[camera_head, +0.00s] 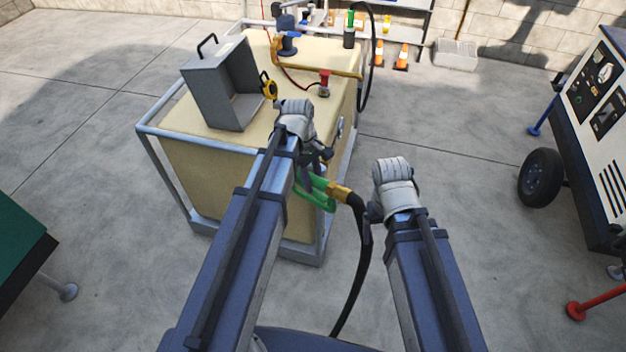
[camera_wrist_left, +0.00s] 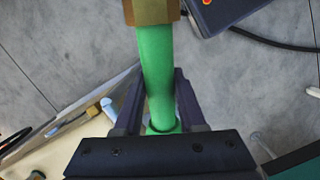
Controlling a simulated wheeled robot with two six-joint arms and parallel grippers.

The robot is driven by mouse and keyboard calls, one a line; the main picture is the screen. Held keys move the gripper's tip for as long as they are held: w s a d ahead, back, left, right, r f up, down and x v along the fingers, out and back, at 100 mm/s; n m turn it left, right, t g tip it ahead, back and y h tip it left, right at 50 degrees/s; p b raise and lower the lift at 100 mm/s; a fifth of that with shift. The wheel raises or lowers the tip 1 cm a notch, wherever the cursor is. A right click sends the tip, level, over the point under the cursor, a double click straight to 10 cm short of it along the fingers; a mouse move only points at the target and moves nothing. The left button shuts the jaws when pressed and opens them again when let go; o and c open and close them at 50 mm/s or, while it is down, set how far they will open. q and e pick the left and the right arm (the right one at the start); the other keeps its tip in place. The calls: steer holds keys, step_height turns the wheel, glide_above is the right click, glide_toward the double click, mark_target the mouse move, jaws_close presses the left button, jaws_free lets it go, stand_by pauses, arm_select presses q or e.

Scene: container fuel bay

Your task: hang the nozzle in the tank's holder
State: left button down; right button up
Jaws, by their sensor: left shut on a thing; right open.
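The green nozzle (camera_head: 318,194) with a brass collar (camera_head: 340,192) and a black hose is at the near right corner of the tan tank (camera_head: 190,165). My left gripper (camera_head: 308,182) is shut on the nozzle. In the left wrist view the nozzle's green tube (camera_wrist_left: 156,70) runs between the two fingers (camera_wrist_left: 158,105), its collar at the top edge. A small grey fitting (camera_head: 340,128) sits on the tank's right side; I cannot tell whether it is the holder. My right gripper (camera_head: 369,225) is open, close to the hose and apart from the nozzle.
A grey metal frame (camera_head: 165,97) surrounds the tank. An open grey box (camera_head: 215,95), a red-topped fitting (camera_head: 325,84) and a blue pump (camera_head: 287,40) are on top. A generator (camera_head: 600,100) stands right. The black hose (camera_head: 360,265) hangs between my arms. Floor between tank and generator is clear.

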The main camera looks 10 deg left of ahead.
arm_select(q)
steer(key=shift+c, duration=2)
jaws_free()
steer(key=shift+r, duration=0.1)
steer(key=p+v, duration=0.7)
steer(key=shift+a+r+p, duration=0.1)
steer(key=shift+r+p, duration=0.3)
